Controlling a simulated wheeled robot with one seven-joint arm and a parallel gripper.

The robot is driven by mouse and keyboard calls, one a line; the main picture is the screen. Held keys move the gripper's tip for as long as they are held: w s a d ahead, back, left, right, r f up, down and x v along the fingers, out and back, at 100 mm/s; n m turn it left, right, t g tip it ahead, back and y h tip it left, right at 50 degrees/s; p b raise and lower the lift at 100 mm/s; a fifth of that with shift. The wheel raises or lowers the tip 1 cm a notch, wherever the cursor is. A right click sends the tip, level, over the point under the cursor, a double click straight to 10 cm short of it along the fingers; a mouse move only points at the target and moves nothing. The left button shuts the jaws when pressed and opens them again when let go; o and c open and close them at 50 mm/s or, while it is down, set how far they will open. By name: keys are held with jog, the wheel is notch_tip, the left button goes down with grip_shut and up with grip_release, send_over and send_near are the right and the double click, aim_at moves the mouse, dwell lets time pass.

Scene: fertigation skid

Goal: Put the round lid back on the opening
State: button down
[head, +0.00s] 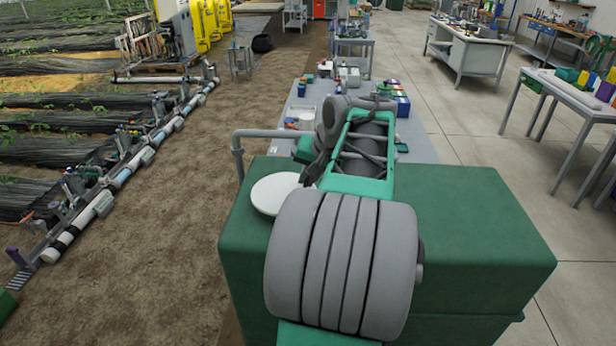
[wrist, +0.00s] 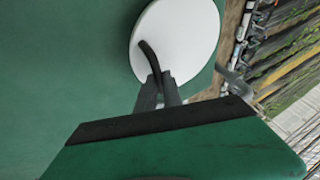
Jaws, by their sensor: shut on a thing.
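The round white lid (head: 272,196) shows over the left part of the green tank's top (head: 470,225). In the wrist view the lid (wrist: 185,30) has a dark curved handle (wrist: 148,56). My gripper (wrist: 158,82) is shut on this handle at the lid's edge. In the head view my gripper (head: 312,172) is at the lid's right side, partly hidden by my arm. The opening is not visible. I cannot tell whether the lid touches the tank top or hangs just above it.
A grey pipe (head: 238,150) rises behind the tank's left corner. A grey table (head: 420,140) with boxes and small items stands behind the tank. Bare soil (head: 150,230) lies to the left, concrete floor (head: 500,130) to the right. The tank top right of my arm is clear.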

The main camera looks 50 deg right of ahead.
jog(key=c, duration=1.5)
grip_release()
jog(key=p+v, duration=0.2)
jog(key=v, duration=1)
jog(key=w+a+f+n+y, duration=0.1)
jog(key=w+a+f+n, duration=0.25)
jog(key=a, duration=0.65)
jog(key=w+a+f+n+y, duration=0.15)
jog(key=w+a, duration=0.35)
jog(key=a, duration=0.5)
jog(key=s+a+f+n, duration=0.3)
jog(key=s+a+f, duration=0.1)
jog(key=a, duration=0.3)
jog(key=s+a+f+n+g+h, duration=0.1)
jog(key=s+a+f+n, duration=0.2)
jog(key=a+f, duration=0.3)
jog(key=shift+s+a+f+g, duration=0.3)
jog(key=shift+s+a+f, duration=0.1)
